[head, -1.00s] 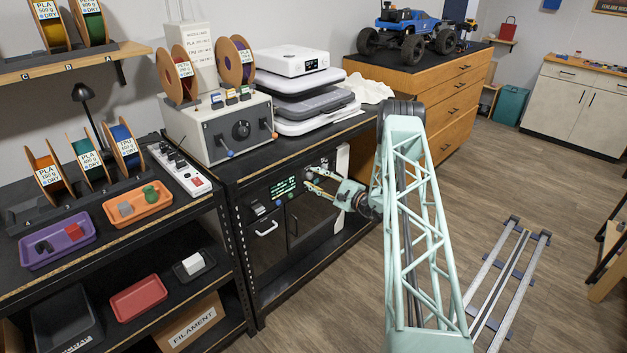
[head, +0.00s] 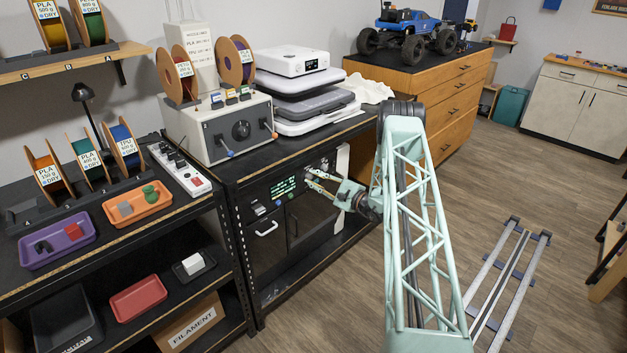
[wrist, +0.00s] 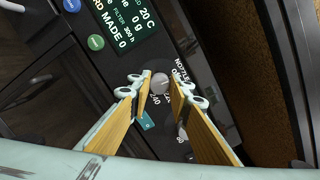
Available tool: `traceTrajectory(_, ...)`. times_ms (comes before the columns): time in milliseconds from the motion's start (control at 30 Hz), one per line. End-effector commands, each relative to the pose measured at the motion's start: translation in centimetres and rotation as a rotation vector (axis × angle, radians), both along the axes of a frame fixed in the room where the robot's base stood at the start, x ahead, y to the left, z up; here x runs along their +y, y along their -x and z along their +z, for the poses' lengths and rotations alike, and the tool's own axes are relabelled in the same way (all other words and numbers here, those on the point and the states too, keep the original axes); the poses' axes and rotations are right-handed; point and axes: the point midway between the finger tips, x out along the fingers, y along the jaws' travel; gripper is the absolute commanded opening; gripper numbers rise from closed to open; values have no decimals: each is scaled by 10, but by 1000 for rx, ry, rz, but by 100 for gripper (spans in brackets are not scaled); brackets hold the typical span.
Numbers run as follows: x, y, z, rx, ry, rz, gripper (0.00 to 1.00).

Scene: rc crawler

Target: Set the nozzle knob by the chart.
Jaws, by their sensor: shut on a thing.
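The round grey nozzle knob (wrist: 160,83) sits on the dark printer panel, with NOZZLE lettering and 240 among the marks around it. My gripper (wrist: 161,86) has its two fingertips at either side of the knob and is shut on it. The knob's pointer is too small to read. In the head view my gripper (head: 309,178) reaches the panel front below the bench top, and its fingers partly hide the knob.
A lit green display (head: 283,187) is left of my gripper. A second knob (wrist: 182,133) lies close to one finger in the wrist view. Green (wrist: 96,42) and blue (wrist: 72,5) buttons sit beside the display.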

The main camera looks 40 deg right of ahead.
Motion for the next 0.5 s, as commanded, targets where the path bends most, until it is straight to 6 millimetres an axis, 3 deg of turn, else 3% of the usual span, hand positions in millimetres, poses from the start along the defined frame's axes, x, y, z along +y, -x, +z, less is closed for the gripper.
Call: traceTrajectory(500,-1,0,-1,28,-325,-1,8)
